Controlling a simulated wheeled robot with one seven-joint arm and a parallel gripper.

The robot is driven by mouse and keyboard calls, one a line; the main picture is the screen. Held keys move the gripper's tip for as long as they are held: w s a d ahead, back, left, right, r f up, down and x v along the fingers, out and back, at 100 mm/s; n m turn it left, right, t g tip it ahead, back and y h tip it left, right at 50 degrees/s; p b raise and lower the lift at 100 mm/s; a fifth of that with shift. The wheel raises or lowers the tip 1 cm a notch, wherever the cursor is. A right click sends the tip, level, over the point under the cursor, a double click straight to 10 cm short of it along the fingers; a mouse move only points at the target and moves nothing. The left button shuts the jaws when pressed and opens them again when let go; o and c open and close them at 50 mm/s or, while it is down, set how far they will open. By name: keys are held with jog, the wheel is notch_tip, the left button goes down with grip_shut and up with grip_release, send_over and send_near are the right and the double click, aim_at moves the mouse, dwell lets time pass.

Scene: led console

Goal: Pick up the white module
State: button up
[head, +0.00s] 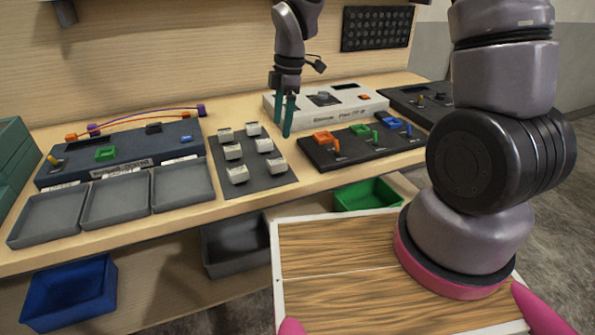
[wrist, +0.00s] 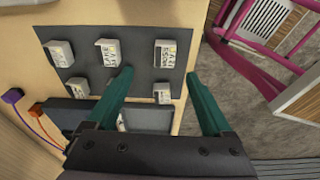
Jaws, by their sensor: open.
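Several small white modules with printed labels sit on a dark grey mat (head: 255,183); one is the front-right white module (head: 277,165), and another is the front-left white module (head: 238,174). In the wrist view, one white module (wrist: 165,53) lies just beyond the fingertips and another white module (wrist: 162,93) shows between the fingers. Which one the task means I cannot tell. My gripper (head: 281,126) is open and empty, pointing down above the bench near the mat's back-right side. Its teal fingers also show in the wrist view (wrist: 158,77), where the gripper partly hides one module.
A black panel (head: 340,160) with orange, green and blue parts lies right of the mat, with a white console (head: 310,108) behind it. A dark console (head: 130,170) with cables stands left, behind grey trays (head: 118,215). A green bin (head: 367,194) sits below the bench edge.

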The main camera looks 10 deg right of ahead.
send_over(277, 160)
jog(key=d, duration=0.1)
jog(key=f, duration=0.5)
jog(key=shift+w+d+f, duration=0.15)
jog(key=shift+w+f, duration=0.2)
jog(key=shift+w, duration=0.05)
jog(key=f, duration=0.3)
jog(key=a+f, duration=0.1)
jog(key=shift+s+a+f, duration=0.1)
jog(key=shift+s+f, duration=0.2)
jog(key=shift+s, duration=0.1)
jog(key=shift+a+f, duration=0.1)
jog(key=shift+f, duration=0.5)
grip_shut()
jog(key=shift+r, duration=0.1)
